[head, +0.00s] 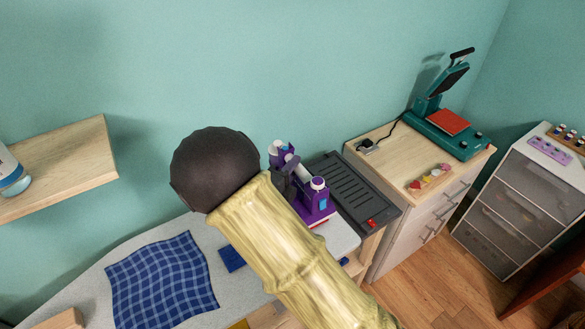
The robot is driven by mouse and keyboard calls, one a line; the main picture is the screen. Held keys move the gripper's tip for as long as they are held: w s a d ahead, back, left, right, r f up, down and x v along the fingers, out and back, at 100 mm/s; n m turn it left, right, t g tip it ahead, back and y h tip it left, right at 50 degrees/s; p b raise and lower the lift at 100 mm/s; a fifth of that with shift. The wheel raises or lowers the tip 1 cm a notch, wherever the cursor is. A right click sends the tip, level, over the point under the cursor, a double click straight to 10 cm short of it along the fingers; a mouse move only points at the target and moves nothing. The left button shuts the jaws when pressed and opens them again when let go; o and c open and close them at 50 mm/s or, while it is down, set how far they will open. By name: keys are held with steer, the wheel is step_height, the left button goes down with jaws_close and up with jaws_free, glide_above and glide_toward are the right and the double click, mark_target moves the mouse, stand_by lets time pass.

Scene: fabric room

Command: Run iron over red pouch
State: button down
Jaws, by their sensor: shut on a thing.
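The purple iron (316,208) is in the middle of the head view, just right of my arm, at the right end of the grey ironing surface. My gripper (291,178) is partly hidden behind my arm and is shut on the iron. A thin strip of red, likely the red pouch (319,224), shows at the iron's lower edge. Most of it is hidden, and I cannot tell whether the iron touches it.
A dark ribbed tray (352,182) with a red switch is right of the iron. A blue checked cloth (163,280) lies on the grey surface (105,257). A teal heat press (447,125) stands on a wooden cabinet (392,150). A wooden shelf (75,160) juts out at left.

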steer(key=shift+w+f+b, duration=0.15)
steer(key=shift+f+b, duration=1)
steer(key=shift+f, duration=0.1)
steer(key=shift+w+f+b, duration=0.1)
steer(key=shift+f+b, duration=1)
steer(key=shift+f, duration=0.15)
steer(key=shift+f+b, duration=0.6)
steer(key=shift+f, duration=1.4)
steer(key=shift+r, duration=0.15)
